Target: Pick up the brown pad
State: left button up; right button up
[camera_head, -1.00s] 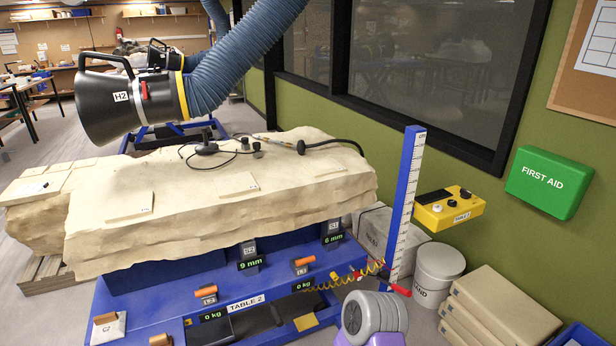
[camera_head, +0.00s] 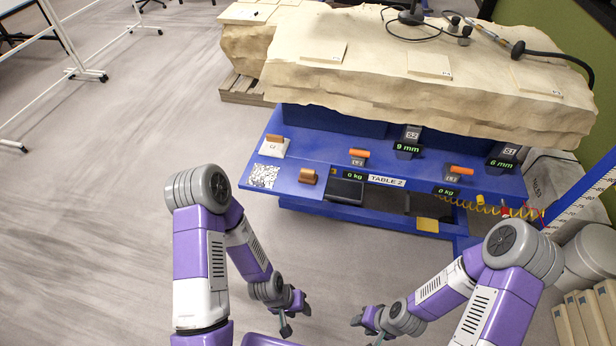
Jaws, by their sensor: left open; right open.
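A small brown block (camera_head: 308,176) lies on the left part of the blue table ledge (camera_head: 325,155), near its front edge. Another brown piece (camera_head: 275,138) sits on a white packet (camera_head: 272,149) behind it to the left. I cannot tell for certain which one is the brown pad. My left gripper (camera_head: 294,314) is open and empty, low in front of the table and well apart from both brown pieces. My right gripper (camera_head: 366,332) is open and empty, to the right of the left one, also apart from the table.
A black tray (camera_head: 345,190), orange handles (camera_head: 359,153) and weight displays line the ledge. The large pale rock (camera_head: 400,90) stands behind. A yellow coiled hose (camera_head: 480,208) hangs at the right.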

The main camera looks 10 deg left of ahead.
aim_at(308, 176)
jog(key=u, duration=0.3)
jog(key=i, duration=1.3)
jog(key=z, duration=0.75)
